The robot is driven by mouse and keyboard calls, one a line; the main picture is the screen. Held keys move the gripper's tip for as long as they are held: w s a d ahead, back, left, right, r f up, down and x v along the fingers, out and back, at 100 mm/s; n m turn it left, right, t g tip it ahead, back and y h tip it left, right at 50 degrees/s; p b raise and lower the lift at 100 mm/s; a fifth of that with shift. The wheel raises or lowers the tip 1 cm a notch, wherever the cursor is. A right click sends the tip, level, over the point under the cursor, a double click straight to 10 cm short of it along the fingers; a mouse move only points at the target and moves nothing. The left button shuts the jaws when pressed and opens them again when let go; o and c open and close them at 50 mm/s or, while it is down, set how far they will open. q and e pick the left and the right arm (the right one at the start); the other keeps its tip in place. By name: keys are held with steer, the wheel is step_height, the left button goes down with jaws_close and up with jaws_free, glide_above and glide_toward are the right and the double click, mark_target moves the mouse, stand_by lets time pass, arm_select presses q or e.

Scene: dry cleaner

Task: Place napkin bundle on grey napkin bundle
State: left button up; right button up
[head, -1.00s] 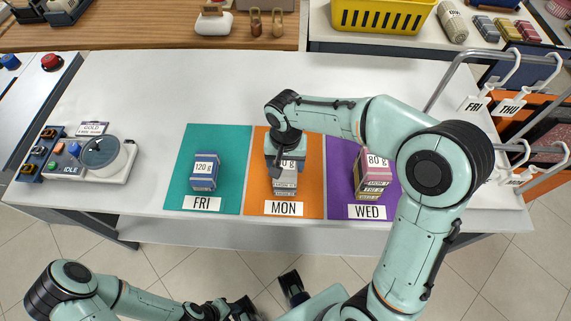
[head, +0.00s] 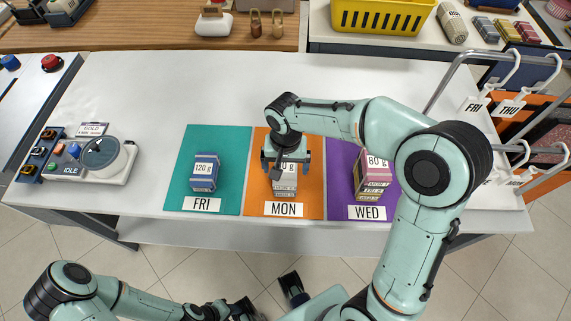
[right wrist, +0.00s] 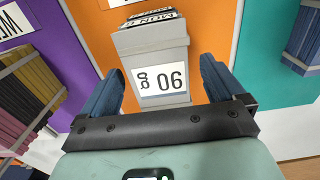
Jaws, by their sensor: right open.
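A grey napkin bundle (head: 285,184) with a white weight label stands on the orange MON mat (head: 258,185). In the right wrist view the grey bundle (right wrist: 150,45) shows a label reading 90, with black-and-white MON lettering at its far end. I cannot tell whether it is one bundle or a stack. My right gripper (head: 286,166) is open, its blue fingers on either side of the bundle; in the right wrist view the gripper (right wrist: 162,68) shows gaps beside the label. My left gripper (head: 240,308) is low at the bottom edge, mostly hidden.
A blue bundle (head: 204,174) stands on the teal FRI mat (head: 231,160). A pink and yellow stack (head: 373,178) stands on the purple WED mat (head: 342,180). A dial scale (head: 106,157) is at left, a hook rack (head: 455,75) at right. The table behind the mats is clear.

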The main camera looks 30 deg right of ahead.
mark_target(286, 166)
step_height(286, 166, up, 12)
steer(key=p, duration=0.1)
steer(key=shift+f, duration=0.2)
stand_by(0.5)
